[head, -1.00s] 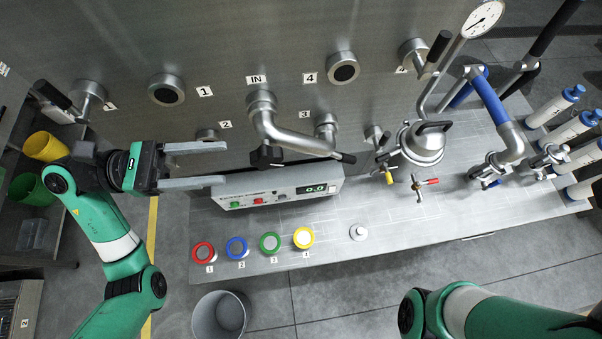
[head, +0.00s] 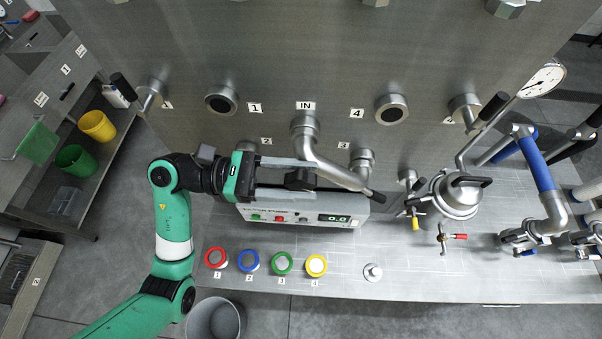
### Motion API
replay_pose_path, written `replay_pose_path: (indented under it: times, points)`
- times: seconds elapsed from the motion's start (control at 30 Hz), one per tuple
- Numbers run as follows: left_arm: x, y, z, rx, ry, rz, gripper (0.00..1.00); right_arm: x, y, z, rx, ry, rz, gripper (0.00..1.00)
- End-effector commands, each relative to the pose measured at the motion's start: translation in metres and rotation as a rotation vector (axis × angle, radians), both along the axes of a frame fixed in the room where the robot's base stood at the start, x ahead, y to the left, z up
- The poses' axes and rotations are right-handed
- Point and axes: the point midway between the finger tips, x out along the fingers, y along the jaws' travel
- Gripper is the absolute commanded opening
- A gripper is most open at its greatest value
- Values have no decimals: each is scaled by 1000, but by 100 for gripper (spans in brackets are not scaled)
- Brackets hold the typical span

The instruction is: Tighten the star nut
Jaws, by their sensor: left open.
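The black star nut (head: 299,180) sits on the bent steel pipe (head: 330,170) below the IN label. My left gripper (head: 306,181) reaches in from the left with its jaws open. Its upper finger lies above the star nut and its lower finger runs below it, just over the control box. The star nut shows between the two fingers. I cannot tell whether either finger touches it. My right gripper is out of view.
A control box (head: 342,218) reading 0.0 stands just below the gripper. Red, blue, green and yellow ringed caps (head: 316,265) line the bench front. A domed steel vessel (head: 455,197) with valves stands to the right. A grey bin (head: 214,318) is on the floor.

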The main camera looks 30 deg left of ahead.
Motion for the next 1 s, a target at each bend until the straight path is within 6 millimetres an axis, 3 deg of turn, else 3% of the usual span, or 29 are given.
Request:
replay_pose_path:
  times: [0.27,0.57,1.0]
  points:
    - [1,-2,0,0,0,1,56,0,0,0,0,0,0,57]
    - [1,-2,0,0,0,1,2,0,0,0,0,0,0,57]
    - [1,-2,2,22,9,1,0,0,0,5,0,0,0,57]
